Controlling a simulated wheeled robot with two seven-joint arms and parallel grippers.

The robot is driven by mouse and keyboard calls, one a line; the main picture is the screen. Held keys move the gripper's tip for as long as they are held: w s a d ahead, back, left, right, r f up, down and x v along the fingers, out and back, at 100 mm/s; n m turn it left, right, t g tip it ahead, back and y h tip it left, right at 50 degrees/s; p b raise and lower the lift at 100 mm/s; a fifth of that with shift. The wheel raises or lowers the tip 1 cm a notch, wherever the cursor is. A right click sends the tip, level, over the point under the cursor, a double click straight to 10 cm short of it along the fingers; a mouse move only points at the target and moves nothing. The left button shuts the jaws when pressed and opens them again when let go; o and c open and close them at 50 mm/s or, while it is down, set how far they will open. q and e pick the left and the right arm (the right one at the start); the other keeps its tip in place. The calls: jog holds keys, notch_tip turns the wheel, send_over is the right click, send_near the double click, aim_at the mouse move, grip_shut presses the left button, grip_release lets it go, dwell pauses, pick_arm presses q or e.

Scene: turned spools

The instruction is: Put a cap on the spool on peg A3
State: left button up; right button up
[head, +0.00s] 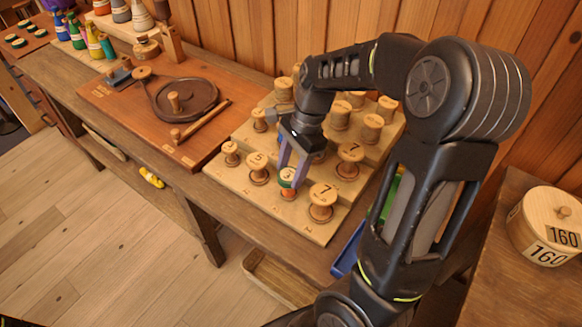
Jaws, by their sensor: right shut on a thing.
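My right gripper (289,168) reaches down over the front row of the stepped wooden peg board (262,196). It is shut on a small round cap (287,174) with a pale top and a green band. The cap is at the top of the third spool (288,192) from the left in that row; I cannot tell whether it is seated or just above. Beside it stand a spool marked 5 (257,168) and a larger one marked 7 (322,200). The peg labels are too small to read. My left gripper is not in view.
More spools, such as another marked 7 (349,159), fill the rows behind. A reddish board with a dark round tray (188,97) lies to the left. Bottles (93,42) and dark-green caps (18,41) are at far left. A round box marked 160 (546,225) stands at right.

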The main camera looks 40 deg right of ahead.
jog(key=shift+p, duration=0.3)
dwell(0.7)
jog(key=shift+f+b, duration=0.4)
jog(key=shift+f, duration=0.2)
dwell(0.3)
jog(key=o, duration=1)
jog(key=shift+o, duration=0.2)
jog(key=p+v, duration=0.3)
jog(key=shift+r, duration=0.15)
jog(key=p+v, duration=0.7)
jog(key=shift+r, duration=0.4)
jog(key=shift+f, duration=0.1)
